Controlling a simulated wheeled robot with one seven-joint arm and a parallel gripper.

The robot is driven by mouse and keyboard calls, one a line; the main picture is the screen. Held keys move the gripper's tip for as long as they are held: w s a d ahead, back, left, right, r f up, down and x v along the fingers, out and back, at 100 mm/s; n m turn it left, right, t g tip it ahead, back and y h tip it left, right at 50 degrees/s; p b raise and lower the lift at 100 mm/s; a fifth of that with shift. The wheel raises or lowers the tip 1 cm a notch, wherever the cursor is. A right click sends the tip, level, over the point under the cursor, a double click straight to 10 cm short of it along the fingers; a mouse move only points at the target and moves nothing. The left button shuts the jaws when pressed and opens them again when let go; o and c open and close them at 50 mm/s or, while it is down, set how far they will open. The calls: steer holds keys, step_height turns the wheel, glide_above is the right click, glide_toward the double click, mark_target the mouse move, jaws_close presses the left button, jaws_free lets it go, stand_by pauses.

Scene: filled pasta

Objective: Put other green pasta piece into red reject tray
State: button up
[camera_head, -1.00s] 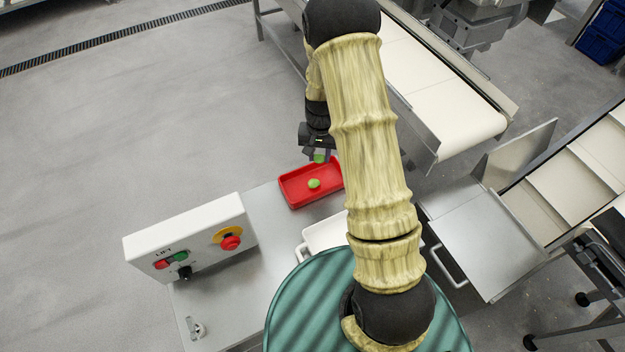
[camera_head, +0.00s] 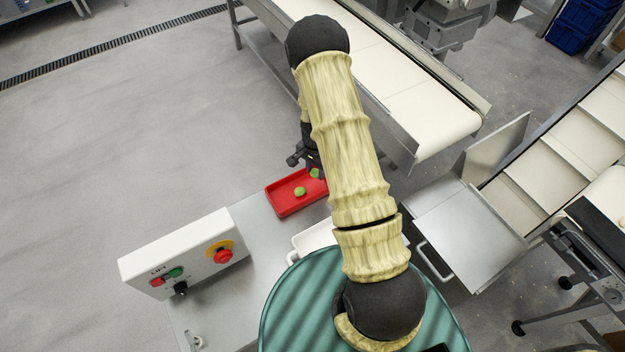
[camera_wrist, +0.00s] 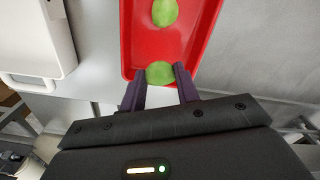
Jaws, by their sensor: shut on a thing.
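The red reject tray (camera_head: 285,206) stands on the metal table left of my arm. One green pasta piece (camera_head: 300,191) lies in the tray. My gripper (camera_head: 315,171) is at the tray's far right part, shut on the other green pasta piece (camera_head: 315,173). In the wrist view that held piece (camera_wrist: 160,73) sits between the two fingertips of my gripper (camera_wrist: 160,80), over the near end of the tray (camera_wrist: 140,50). The lying piece (camera_wrist: 165,12) is farther in. I cannot tell whether the held piece touches the tray floor. My arm hides part of the tray's right side.
A white tray (camera_head: 300,241) is close in front of the red tray, partly behind my arm; it also shows in the wrist view (camera_wrist: 30,40). A white control box (camera_head: 190,255) with buttons stands to the left. A conveyor (camera_head: 430,105) runs behind at the right.

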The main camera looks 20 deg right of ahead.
mark_target(315, 183)
steer(key=shift+f, duration=0.55)
steer(key=shift+f, duration=0.1)
steer(key=shift+f, duration=1.75)
steer(key=shift+f, duration=0.15)
steer(key=o, duration=1)
